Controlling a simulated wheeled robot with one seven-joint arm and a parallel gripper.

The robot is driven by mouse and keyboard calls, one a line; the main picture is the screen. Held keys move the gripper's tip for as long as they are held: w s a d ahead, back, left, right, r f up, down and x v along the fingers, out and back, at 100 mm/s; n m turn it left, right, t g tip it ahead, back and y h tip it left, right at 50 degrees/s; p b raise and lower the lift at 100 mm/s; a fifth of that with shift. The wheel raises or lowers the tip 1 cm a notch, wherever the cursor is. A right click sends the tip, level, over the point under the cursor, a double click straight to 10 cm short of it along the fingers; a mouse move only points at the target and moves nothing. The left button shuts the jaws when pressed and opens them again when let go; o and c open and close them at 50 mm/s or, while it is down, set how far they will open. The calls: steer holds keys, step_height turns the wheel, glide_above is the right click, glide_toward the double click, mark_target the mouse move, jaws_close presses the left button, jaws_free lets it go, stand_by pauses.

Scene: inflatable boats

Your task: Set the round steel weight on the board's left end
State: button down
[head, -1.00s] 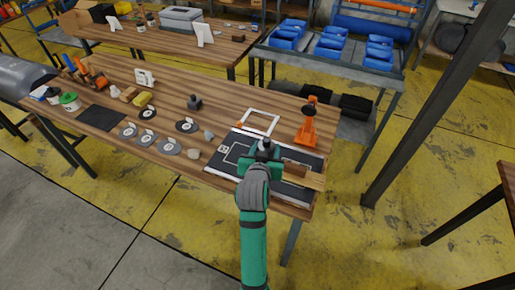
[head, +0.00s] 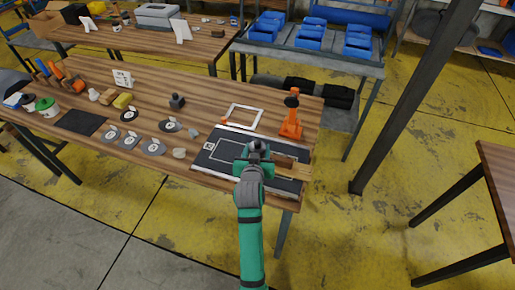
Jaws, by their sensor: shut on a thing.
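My gripper (head: 256,158) is above the black mat at the near right part of the workbench. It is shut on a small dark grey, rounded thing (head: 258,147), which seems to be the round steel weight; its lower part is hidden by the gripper. A light wooden board (head: 292,167) lies over the right part of the mat, just right of my gripper. My gripper and arm hide the board's left end. I cannot tell whether the held thing touches the board.
The black mat (head: 213,143) has white outlines. An orange stand (head: 291,122) and a white frame (head: 244,117) are behind it. A dark knobbed block (head: 177,102), several grey discs and pale stones lie to the left. A dark post (head: 420,100) rises at right.

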steer(key=shift+f, duration=0.5)
steer(key=c, duration=0.9)
jaws_free()
steer(key=shift+f, duration=0.25)
steer(key=shift+d, duration=0.1)
steer(key=shift+r, duration=0.35)
steer(key=r+v, duration=0.1)
steer(key=v, duration=1.1)
steer(key=s+f+n+y, duration=0.1)
steer(key=s+f, duration=0.4)
steer(key=s, duration=0.3)
steer(key=s+f, duration=0.5)
steer(key=s, duration=0.4)
steer(key=s+r, duration=0.1)
steer(key=s, duration=0.5)
steer(key=s+r+t, duration=0.1)
steer(key=s, duration=0.6)
steer(key=s+d+r+t, duration=0.1)
steer(key=s, duration=0.6)
steer(key=shift+r, duration=0.25)
